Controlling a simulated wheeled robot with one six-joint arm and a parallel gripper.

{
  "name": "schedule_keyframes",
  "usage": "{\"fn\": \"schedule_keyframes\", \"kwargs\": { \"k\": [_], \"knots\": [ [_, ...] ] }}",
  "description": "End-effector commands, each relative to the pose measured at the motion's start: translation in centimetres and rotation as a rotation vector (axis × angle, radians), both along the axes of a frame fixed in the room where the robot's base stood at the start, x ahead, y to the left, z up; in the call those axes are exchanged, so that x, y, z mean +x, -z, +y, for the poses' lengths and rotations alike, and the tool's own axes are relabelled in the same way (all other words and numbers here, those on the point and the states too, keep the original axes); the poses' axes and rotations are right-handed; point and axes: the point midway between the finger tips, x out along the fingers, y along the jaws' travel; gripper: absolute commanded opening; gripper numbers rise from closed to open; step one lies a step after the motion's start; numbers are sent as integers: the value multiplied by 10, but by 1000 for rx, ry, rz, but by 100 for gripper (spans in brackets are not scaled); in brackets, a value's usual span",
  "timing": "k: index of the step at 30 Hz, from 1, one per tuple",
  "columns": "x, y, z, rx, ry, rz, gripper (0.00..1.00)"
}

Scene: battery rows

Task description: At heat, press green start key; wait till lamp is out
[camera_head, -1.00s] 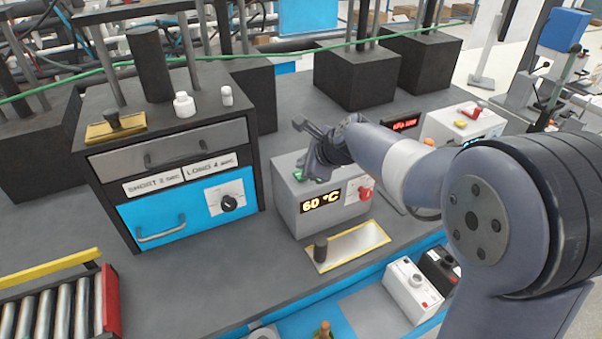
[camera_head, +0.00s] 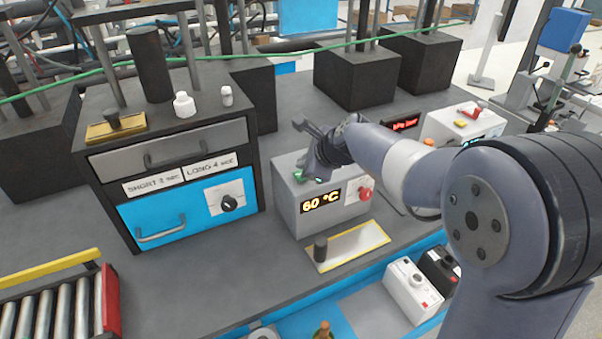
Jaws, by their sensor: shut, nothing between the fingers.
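A grey control box (camera_head: 289,206) stands on the dark bench in the middle of the view. Its front display (camera_head: 321,201) reads 60 °C. A red knob (camera_head: 365,194) is at the right of its front face. The green key (camera_head: 299,176) shows in part on its top, beside my gripper. My gripper (camera_head: 312,172) is shut and empty, pointing down at the box top near the green key. The arm and gripper body hide part of the top. I cannot tell whether the fingertips touch the key. I cannot make out a lit lamp on this box.
A cabinet (camera_head: 77,155) with a grey drawer and a blue drawer with a dial stands at the left. Its labels read SHORT and LONG. A yellow-edged plate (camera_head: 352,246) with a dark peg lies before the box. Another box (camera_head: 490,124) with a red display nearby is at right.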

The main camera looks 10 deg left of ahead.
Motion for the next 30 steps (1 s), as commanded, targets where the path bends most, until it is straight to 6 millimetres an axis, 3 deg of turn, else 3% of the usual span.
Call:
{"fn": "schedule_keyframes", "kwargs": {
  "k": [30],
  "knots": [
    [0, 12, 0, 0, 0, 0, 0]
  ]
}}
